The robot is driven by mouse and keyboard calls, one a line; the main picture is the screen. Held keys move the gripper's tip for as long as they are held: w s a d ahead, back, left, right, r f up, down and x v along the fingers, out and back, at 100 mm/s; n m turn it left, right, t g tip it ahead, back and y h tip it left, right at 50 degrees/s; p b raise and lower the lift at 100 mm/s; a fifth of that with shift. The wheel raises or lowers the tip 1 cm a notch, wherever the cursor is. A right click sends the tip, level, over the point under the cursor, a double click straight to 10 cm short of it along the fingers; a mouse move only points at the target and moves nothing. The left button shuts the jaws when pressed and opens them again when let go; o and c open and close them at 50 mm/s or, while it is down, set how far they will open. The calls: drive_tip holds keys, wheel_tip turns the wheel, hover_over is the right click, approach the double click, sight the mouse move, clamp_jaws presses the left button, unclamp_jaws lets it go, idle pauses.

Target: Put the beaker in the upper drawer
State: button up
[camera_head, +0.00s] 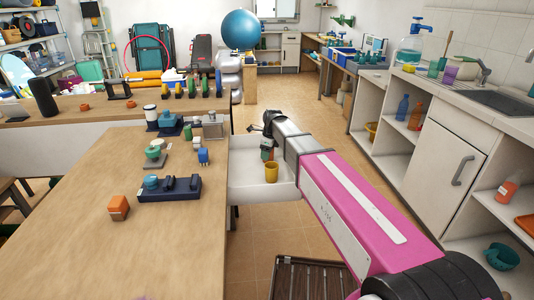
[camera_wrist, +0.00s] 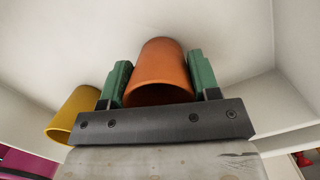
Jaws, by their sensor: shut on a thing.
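The orange beaker (camera_wrist: 160,72) is between the two green fingers of my gripper (camera_wrist: 160,85) in the wrist view, and the gripper is shut on it. In the head view my gripper (camera_head: 267,148) is over the open white drawer (camera_head: 243,182), which sticks out from the right side of the wooden table. A yellow cup (camera_head: 271,174) stands in the drawer; it also shows left of the gripper in the wrist view (camera_wrist: 74,115). Whether the beaker touches the drawer bottom is hard to tell.
A white counter with shelves and a sink (camera_head: 505,98) runs along the right. Tiled floor lies between table and counter.

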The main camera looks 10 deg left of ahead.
drive_tip(key=shift+f, duration=0.15)
drive_tip(key=o, duration=0.9)
wheel_tip(320, 180, up, 12)
drive_tip(key=d, duration=0.1)
drive_tip(key=shift+s+d, duration=0.15)
drive_tip(key=shift+d, duration=0.2)
